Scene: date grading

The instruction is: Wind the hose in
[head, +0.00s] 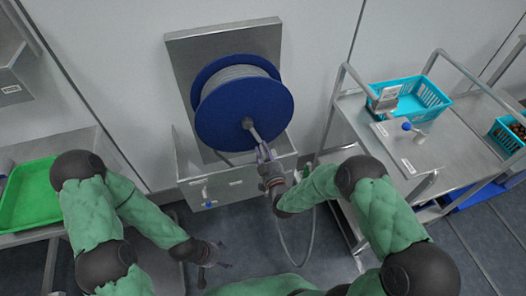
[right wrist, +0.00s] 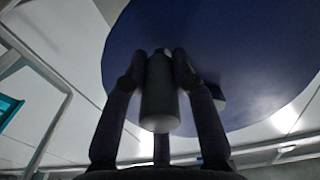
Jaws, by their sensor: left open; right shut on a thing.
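A blue hose reel (head: 245,105) with grey hose (head: 238,72) wound on it is mounted on a metal plate on the wall. Its crank handle (head: 254,133) sticks out from the front disc. My right gripper (head: 264,152) is at the crank and shut on its handle. In the right wrist view, the fingers close around the grey cylindrical handle (right wrist: 160,95), with the blue disc (right wrist: 225,60) behind. A loose length of hose (head: 312,235) hangs down and loops on the floor below the reel. My left gripper (head: 222,262) is open and empty, low over the floor.
A metal box (head: 235,185) stands below the reel. A steel cart (head: 458,155) at right carries a turquoise basket (head: 418,112) and a blue-knobbed item (head: 407,126). A green tray (head: 28,195) lies on a table at left.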

